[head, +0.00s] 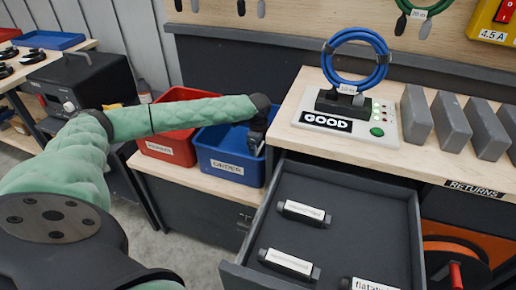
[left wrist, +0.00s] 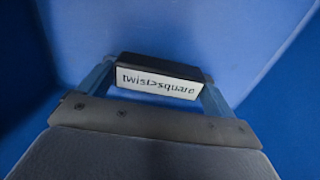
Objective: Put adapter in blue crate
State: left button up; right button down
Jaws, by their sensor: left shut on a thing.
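My left gripper (head: 258,140) reaches down at the right side of the blue crate (head: 229,166), which is labelled "ORDER". In the left wrist view, the left gripper (left wrist: 158,88) is shut on an adapter (left wrist: 158,82), a dark block with a white label reading "twist>square". Blue crate surfaces fill the background behind it. The adapter cannot be made out in the head view. More adapters lie in the open drawer (head: 346,196): one at the back (head: 304,213), one at the front left (head: 289,263) and one partly cut off at the bottom (head: 366,284). My right gripper is not in view.
A red crate (head: 166,146) stands left of the blue one. On the bench (head: 300,95) are a test stand marked "GOOD" (head: 385,123) with a blue cable coil (head: 327,62) and several grey blocks (head: 450,122). The open drawer juts out at front right.

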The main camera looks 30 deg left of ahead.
pick_arm(q)
jog(key=shift+f, duration=0.25)
jog(key=o, duration=0.8)
jog(key=shift+c, duration=0.2)
jog(key=shift+r, duration=0.1)
notch_tip(320, 180, up, 13)
jog(key=shift+f+p, duration=0.2)
jog(key=shift+p, duration=0.1)
